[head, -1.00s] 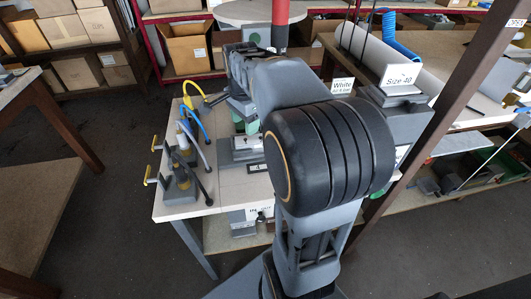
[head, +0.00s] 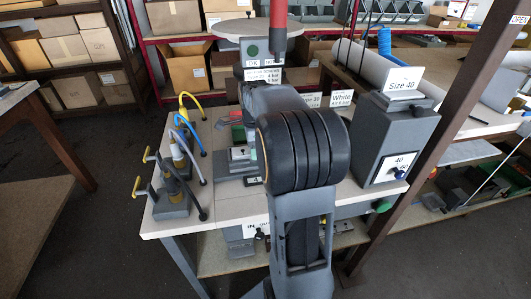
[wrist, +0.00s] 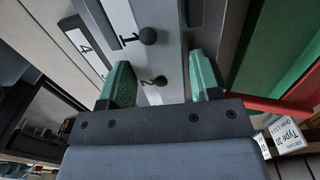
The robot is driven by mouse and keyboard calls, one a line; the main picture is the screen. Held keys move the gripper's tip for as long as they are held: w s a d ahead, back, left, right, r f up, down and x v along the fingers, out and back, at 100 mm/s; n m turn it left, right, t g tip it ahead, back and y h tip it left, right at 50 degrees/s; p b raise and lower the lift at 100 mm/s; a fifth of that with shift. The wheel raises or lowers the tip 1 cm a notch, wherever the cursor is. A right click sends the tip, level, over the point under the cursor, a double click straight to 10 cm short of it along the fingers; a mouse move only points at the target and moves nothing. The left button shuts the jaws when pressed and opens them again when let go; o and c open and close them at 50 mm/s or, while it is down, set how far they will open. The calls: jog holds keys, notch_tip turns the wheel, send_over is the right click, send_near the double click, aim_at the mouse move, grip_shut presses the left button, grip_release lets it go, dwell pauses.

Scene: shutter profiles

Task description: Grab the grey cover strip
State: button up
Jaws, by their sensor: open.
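My gripper (wrist: 162,78) is open in the wrist view, with a green pad on each finger. Between and beyond the fingers is a light grey panel (wrist: 165,55) with two black knobs and labels 1 and 2. I see nothing clamped between the pads. A long grey piece (wrist: 243,48) runs beside the right finger, alongside a green surface; I cannot tell whether it is the grey cover strip. In the head view my arm covers the gripper and the bench area around it, so no grey cover strip can be made out there.
A grey Size 40 box (head: 392,140) stands on the right of the bench (head: 185,228). Clamp-like fixtures with yellow, blue and grey hoses (head: 172,203) stand at its left edge. A brown post (head: 440,135) rises at right. Green and red surfaces (wrist: 290,60) lie right of my gripper.

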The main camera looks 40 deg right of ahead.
jog(key=shift+f, duration=0.1)
jog(key=c, duration=0.8)
